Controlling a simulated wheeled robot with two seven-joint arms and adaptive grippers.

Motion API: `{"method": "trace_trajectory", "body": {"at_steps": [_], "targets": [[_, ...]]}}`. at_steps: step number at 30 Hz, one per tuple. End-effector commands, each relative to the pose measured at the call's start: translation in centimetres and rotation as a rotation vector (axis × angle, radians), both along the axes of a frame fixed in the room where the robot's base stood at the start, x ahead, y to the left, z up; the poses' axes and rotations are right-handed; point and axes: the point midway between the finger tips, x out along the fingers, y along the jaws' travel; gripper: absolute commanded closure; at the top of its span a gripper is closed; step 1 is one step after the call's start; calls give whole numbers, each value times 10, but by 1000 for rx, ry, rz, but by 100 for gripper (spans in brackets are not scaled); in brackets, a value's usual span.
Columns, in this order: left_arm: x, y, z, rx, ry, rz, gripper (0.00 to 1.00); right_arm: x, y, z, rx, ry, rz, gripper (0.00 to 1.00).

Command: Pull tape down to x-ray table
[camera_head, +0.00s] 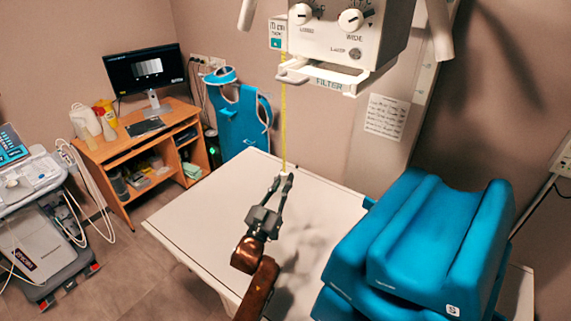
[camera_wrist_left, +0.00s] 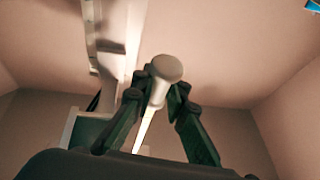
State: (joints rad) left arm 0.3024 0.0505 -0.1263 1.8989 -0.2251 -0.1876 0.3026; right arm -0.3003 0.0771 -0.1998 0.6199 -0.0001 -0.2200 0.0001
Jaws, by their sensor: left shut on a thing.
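The yellow tape (camera_head: 284,125) hangs straight down from the small white tape housing (camera_head: 278,35) on the side of the x-ray head (camera_head: 345,35). My left gripper (camera_head: 284,180) is shut on the tape's pale end knob, over the white x-ray table (camera_head: 200,212). In the left wrist view the round white knob (camera_wrist_left: 167,68) sits between the fingertips (camera_wrist_left: 160,85), with the pale tape strip running away from it. Whether the knob touches the table top cannot be told. My right gripper is not in view.
Blue cushions (camera_head: 420,240) stand on the right part of the table. A wooden desk (camera_head: 140,150) with a monitor (camera_head: 146,72) and a medical machine (camera_head: 35,215) are at left. The table's left part is bare.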

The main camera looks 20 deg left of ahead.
Motion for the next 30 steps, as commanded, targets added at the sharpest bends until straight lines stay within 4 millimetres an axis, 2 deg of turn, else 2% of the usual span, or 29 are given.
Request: {"method": "trace_trajectory", "body": {"at_steps": [1, 3, 6, 12, 18, 30], "targets": [[1, 1, -27, -2, 12, 3, 100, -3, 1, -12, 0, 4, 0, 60], [1, 1, -46, -1, 10, 2, 100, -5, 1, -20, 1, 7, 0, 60], [1, 1, -70, 0, 10, 2, 100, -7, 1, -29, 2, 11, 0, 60], [1, 1, -101, -1, 8, 2, 100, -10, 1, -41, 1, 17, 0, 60], [1, 1, -113, -1, 6, 1, 100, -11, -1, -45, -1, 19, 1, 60], [1, 1, -114, -1, 5, 1, 100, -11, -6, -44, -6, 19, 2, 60]]}}
